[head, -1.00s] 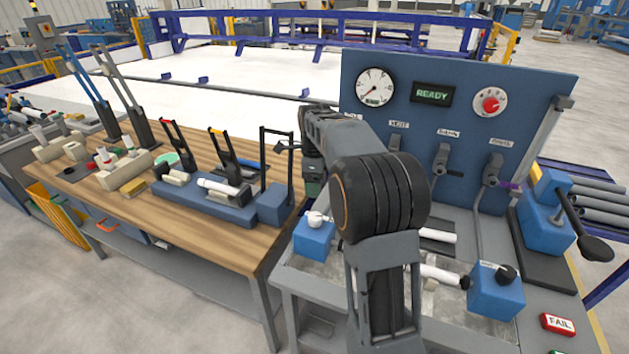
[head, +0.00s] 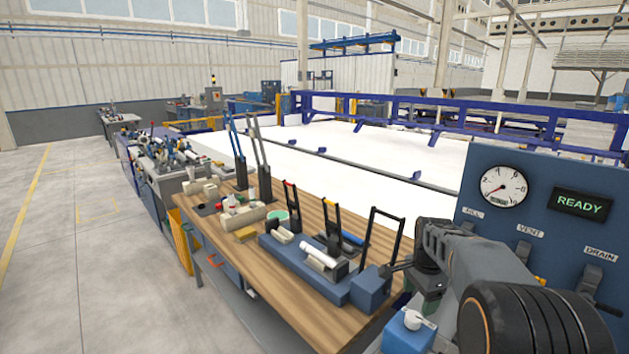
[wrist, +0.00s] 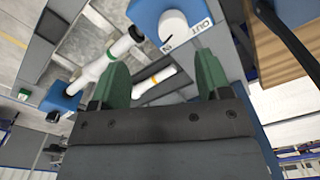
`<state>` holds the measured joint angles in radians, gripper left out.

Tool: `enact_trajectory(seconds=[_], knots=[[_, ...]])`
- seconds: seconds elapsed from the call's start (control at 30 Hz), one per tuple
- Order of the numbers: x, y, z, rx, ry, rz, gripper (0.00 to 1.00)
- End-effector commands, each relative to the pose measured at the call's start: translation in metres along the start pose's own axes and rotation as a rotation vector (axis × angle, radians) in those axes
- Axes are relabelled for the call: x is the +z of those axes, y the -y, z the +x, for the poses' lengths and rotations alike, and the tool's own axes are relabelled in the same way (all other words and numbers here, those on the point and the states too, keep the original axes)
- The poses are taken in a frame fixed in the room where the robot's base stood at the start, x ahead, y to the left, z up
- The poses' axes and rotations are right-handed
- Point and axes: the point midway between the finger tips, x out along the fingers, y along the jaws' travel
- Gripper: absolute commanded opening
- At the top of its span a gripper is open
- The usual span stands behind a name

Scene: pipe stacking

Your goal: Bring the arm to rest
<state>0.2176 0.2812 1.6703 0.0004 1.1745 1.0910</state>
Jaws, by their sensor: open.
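My arm (head: 515,310) is bent at the lower right of the head view, in front of the blue test panel. My gripper (wrist: 163,72) shows two green fingers spread apart in the wrist view, with nothing held between them. Beyond the fingers are a blue block with a white IN/OUT knob (wrist: 174,27) and a white pipe with an orange ring (wrist: 155,84). Another white pipe with a green band (wrist: 112,58) lies to the left, running to a blue block (wrist: 62,98). In the head view the fingertips are too small to make out.
A wooden bench (head: 240,267) with clamps, fittings and a blue fixture (head: 302,268) stands left of my arm. The blue panel (head: 550,240) has a gauge, a READY display and levers, close to my arm. Open floor (head: 80,280) lies at the far left.

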Motion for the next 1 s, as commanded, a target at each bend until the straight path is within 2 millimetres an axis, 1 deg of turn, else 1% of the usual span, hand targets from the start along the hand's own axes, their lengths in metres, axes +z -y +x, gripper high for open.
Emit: enact_trajectory(seconds=[0.03,0.17,0.2,0.3,0.4,0.5,0.63,0.8,0.97,1.0], knots=[[0.012,-0.013,-0.001,-0.01,-0.006,-0.157,0.71],[0.047,-0.05,-0.002,-0.048,-0.041,-0.603,0.71],[0.06,-0.065,-0.002,-0.061,-0.059,-0.74,0.71],[0.088,-0.099,-0.002,-0.091,-0.108,-1.02,0.71],[0.11,-0.127,0.0,-0.115,-0.153,-1.191,0.71],[0.126,-0.148,0.0,-0.141,-0.189,-1.261,0.71],[0.138,-0.163,-0.004,-0.171,-0.223,-1.283,0.71],[0.144,-0.165,-0.016,-0.209,-0.268,-1.298,0.71],[0.147,-0.165,-0.018,-0.217,-0.274,-1.306,0.71],[0.147,-0.165,-0.018,-0.216,-0.274,-1.306,0.69]])
